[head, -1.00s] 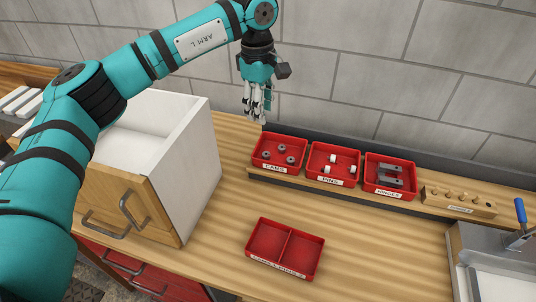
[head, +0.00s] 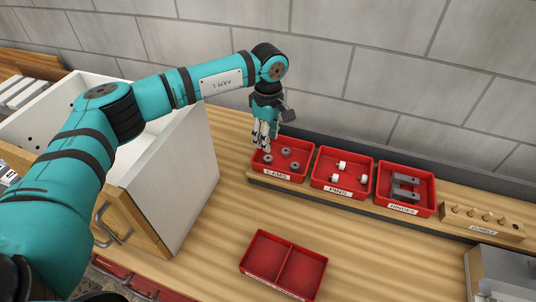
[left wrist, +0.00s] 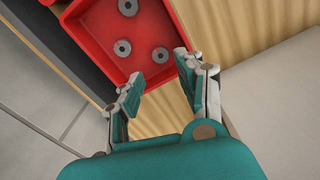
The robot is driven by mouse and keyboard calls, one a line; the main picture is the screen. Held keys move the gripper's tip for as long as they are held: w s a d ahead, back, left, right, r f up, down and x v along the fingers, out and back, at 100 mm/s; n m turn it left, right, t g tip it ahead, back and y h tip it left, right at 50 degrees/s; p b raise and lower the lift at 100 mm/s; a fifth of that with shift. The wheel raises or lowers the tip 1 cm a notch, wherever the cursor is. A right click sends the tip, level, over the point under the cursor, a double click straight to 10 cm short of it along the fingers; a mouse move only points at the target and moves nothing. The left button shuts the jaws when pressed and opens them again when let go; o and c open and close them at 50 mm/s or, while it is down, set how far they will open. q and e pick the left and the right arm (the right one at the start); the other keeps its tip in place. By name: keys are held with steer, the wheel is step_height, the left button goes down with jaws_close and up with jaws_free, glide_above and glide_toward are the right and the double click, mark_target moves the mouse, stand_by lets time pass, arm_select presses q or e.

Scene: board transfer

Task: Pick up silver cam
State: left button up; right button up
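Three round silver-grey cams with dark centre holes lie apart in the red bin labelled CAMS (head: 290,175). One cam (head: 286,152) is at the back, one (head: 295,165) at the right and one (head: 268,160) near my gripper. In the left wrist view a cam (left wrist: 160,55) lies closest to my fingers, with another cam (left wrist: 122,48) beside it and a third cam (left wrist: 128,7) farther off. My left gripper (head: 265,145) points down over the bin's left edge. In the left wrist view its fingers (left wrist: 155,92) are spread with nothing between them. My right gripper is not in view.
A red PINS bin (head: 338,190), a red HINGES bin (head: 403,208) and a wooden dowel block (head: 483,221) stand along the back strip. An empty two-part red tray (head: 284,265) sits in front. A white drawer box (head: 170,185) stands at the left.

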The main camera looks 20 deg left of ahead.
mark_target(268, 157)
arm_select(q)
step_height(268, 157, down, 3)
steer(key=shift+r+p, duration=0.1)
steer(key=shift+p, duration=0.6)
step_height(268, 157, down, 4)
steer(key=shift+s+r+p, duration=0.1)
steer(key=shift+r+p, duration=0.1)
steer(key=shift+p, duration=0.9)
steer(key=shift+f, duration=0.65)
steer(key=c, duration=0.7)
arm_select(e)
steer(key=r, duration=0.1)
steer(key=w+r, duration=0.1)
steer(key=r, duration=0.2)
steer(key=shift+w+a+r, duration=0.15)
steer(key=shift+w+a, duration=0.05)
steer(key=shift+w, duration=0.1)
